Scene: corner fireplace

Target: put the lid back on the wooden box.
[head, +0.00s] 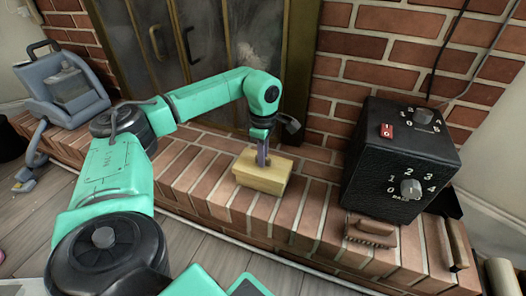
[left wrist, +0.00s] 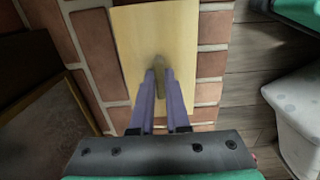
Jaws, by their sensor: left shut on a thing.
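The pale wooden box (head: 258,186) sits on the brick hearth in the middle of the head view. Its flat lid (head: 279,166) is over the top of it, lined up with the box; I cannot tell whether any gap is left between them. My left gripper (head: 262,158) points down from above and is shut on the small knob in the middle of the lid. In the left wrist view the lid (left wrist: 158,25) fills the upper middle, with the fingers (left wrist: 161,75) at its knob. The box is hidden under the lid there. My right gripper is not in view.
A black control box (head: 400,160) with dials stands on the hearth at right. A brush (head: 370,232) lies in front of it. A grey-blue vacuum-like machine (head: 65,90) stands at left. Fireplace doors (head: 205,45) rise behind. Bare bricks lie on both sides of the wooden box.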

